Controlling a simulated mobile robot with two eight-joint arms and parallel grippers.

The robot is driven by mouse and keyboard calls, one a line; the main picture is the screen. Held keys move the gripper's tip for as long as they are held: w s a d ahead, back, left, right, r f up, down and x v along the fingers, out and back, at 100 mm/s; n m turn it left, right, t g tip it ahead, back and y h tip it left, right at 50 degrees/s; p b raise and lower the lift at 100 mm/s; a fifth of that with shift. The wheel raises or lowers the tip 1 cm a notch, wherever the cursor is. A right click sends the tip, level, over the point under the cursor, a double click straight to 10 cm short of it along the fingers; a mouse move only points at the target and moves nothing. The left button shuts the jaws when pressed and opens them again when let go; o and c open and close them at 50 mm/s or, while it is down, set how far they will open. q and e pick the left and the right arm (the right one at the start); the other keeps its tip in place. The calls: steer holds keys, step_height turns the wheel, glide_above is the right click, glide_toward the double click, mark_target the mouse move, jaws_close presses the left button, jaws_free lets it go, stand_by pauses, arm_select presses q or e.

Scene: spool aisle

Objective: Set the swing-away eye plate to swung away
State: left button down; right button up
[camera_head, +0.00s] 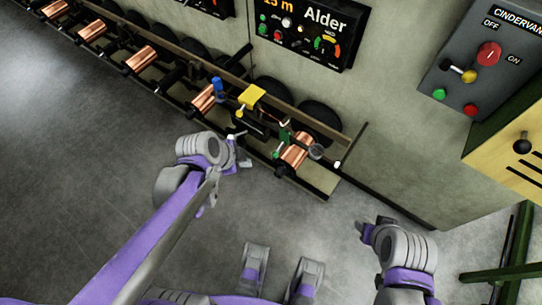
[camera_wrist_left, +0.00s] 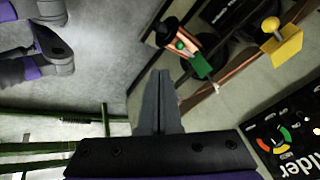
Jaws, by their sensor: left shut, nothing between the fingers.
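The spool rack (camera_head: 318,180) runs along the wall's foot in the head view. Near its right end are a copper spool (camera_head: 296,151), a small green piece (camera_head: 284,131) and a grey ring (camera_head: 315,152). The ring may be the eye plate, but I cannot tell for sure. The green piece (camera_wrist_left: 197,66) and copper spool (camera_wrist_left: 180,42) also show in the left wrist view. My left gripper (camera_head: 240,150) is shut and empty, left of this spool and apart from it; its fingers (camera_wrist_left: 158,100) fill the middle of the wrist view. My right gripper (camera_head: 364,230) is low at right, its fingers unclear.
A yellow block (camera_head: 251,96) and a blue piece (camera_head: 217,85) stand on the rack left of the green piece. The Alder panel (camera_head: 305,30) hangs above. A grey switch box (camera_head: 480,60) and yellow cabinet (camera_head: 510,140) are at right. The floor (camera_head: 80,150) at left is clear.

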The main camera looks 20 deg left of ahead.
mark_target(274, 155)
arm_select(q)
steer(key=w+a+f+m+h, duration=0.1)
steer(key=w+f+m, duration=0.3)
steer(key=w+m, duration=0.2)
steer(key=shift+a+m+t+h, duration=0.35)
steer(key=shift+m+t+h, duration=0.05)
steer(key=shift+m, duration=1)
arm_select(e)
steer(key=shift+f, duration=0.1)
arm_select(q)
steer(key=shift+w, duration=0.1)
steer(key=b+x, duration=0.4)
steer(key=x, duration=1)
arm_select(e)
step_height(274, 155, down, 5)
steer(key=shift+r, duration=0.2)
